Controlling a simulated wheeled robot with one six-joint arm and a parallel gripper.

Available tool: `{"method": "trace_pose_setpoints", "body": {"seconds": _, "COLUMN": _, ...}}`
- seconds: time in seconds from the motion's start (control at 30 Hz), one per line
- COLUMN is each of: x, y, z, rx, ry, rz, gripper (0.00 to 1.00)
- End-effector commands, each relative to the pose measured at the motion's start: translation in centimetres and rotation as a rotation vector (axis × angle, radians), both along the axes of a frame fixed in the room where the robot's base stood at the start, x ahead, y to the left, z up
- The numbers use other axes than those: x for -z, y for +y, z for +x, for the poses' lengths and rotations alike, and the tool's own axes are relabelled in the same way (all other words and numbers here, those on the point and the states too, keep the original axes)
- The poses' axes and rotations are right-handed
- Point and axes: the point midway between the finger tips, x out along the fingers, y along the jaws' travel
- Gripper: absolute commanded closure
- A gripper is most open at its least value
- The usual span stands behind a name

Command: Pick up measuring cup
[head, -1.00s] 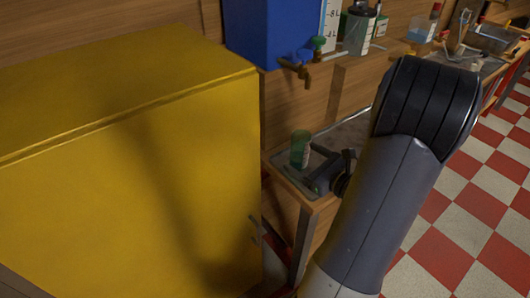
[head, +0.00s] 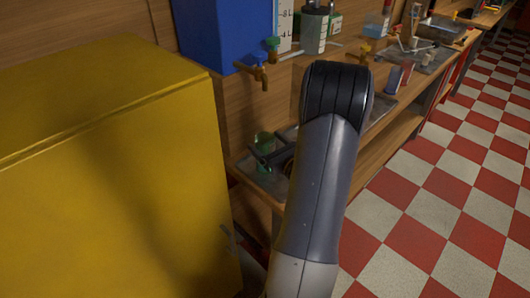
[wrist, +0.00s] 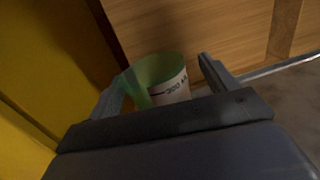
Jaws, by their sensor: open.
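The measuring cup (wrist: 167,82) is a green translucent cup with a white band marked 200 in the wrist view. In the head view the cup (head: 264,141) stands on a metal tray (head: 246,166) at the left end of the bench. My gripper (wrist: 160,75) is open, with one finger on each side of the cup. The cup's lower part is hidden behind the gripper's body in the wrist view. In the head view my gripper (head: 270,160) is at the cup, partly hidden by my arm. I cannot tell whether the fingers touch it.
A large yellow cabinet (head: 110,170) stands close on the left. A blue tank (head: 222,30) with a tap (head: 256,72) hangs over the bench near the cup. Bottles and other trays line the bench to the right. The checkered floor (head: 440,190) is open.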

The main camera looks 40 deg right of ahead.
Motion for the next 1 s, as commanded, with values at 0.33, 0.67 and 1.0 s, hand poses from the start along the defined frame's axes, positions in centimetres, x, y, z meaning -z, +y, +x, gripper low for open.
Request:
{"method": "trace_pose_setpoints", "body": {"seconds": 0.33, "x": -0.1, "y": 0.0, "z": 3.0, "rx": 0.000, "ry": 0.000, "rz": 0.000, "gripper": 0.19}}
{"method": "trace_pose_setpoints", "body": {"seconds": 0.67, "x": -0.1, "y": 0.0, "z": 3.0, "rx": 0.000, "ry": 0.000, "rz": 0.000, "gripper": 0.35}}
{"method": "trace_pose_setpoints", "body": {"seconds": 1.0, "x": -0.1, "y": 0.0, "z": 3.0, "rx": 0.000, "ry": 0.000, "rz": 0.000, "gripper": 0.62}}
